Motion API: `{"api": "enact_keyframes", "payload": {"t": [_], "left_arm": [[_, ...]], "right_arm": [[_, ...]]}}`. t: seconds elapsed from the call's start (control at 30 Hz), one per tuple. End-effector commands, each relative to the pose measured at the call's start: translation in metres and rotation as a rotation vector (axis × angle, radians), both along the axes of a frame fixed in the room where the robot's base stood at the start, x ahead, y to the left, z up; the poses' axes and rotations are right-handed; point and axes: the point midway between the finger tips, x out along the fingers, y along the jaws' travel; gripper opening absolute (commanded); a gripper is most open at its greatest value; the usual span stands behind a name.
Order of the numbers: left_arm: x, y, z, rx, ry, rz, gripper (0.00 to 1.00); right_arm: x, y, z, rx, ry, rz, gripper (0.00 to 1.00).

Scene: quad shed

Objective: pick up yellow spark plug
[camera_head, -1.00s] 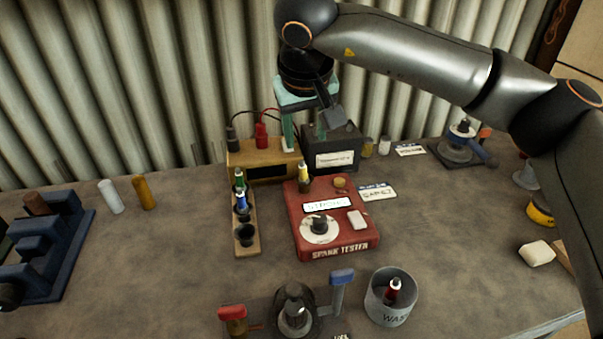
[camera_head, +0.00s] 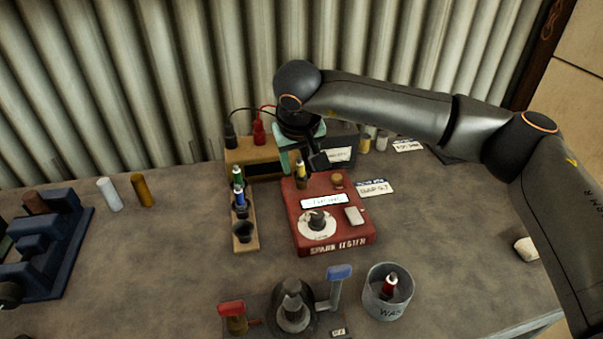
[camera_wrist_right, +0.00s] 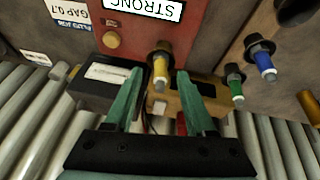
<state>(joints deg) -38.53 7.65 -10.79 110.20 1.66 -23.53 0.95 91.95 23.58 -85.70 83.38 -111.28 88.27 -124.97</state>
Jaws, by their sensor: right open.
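The yellow spark plug (camera_head: 301,170) stands upright in a socket at the back left of the red spark tester (camera_head: 365,236). My right gripper (camera_head: 301,161) is open, with its two green fingers down around the plug's top in the head view. In the right wrist view the yellow spark plug (camera_wrist_right: 160,71) shows between the tips of the open right gripper (camera_wrist_right: 158,80), with a gap on either side. Whether the fingers are level with its body is hard to tell. My left gripper is not in view.
A wooden rack (camera_head: 246,247) left of the tester holds a green plug (camera_head: 238,175) and a blue plug (camera_head: 240,196). A wooden box (camera_head: 240,156) and a dark box (camera_head: 343,154) stand close behind. A waste can (camera_head: 374,307) holds a red plug (camera_head: 389,285).

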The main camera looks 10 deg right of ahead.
Motion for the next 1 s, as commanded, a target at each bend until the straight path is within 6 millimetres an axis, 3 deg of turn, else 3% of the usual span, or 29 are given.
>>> {"api": "enact_keyframes", "payload": {"t": [0.07, 0.53, 1.0], "left_arm": [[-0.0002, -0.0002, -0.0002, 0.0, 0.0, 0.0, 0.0], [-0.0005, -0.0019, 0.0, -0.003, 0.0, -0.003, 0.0], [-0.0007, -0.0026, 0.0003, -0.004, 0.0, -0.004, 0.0]], "right_arm": [[-0.0002, 0.0002, 0.0001, 0.0, 0.0, 0.0, 0.52], [-0.0004, 0.0004, 0.0006, 0.001, 0.0, 0.0, 0.0], [-0.0002, 0.0004, 0.001, 0.001, 0.0, 0.0, 0.0]]}}
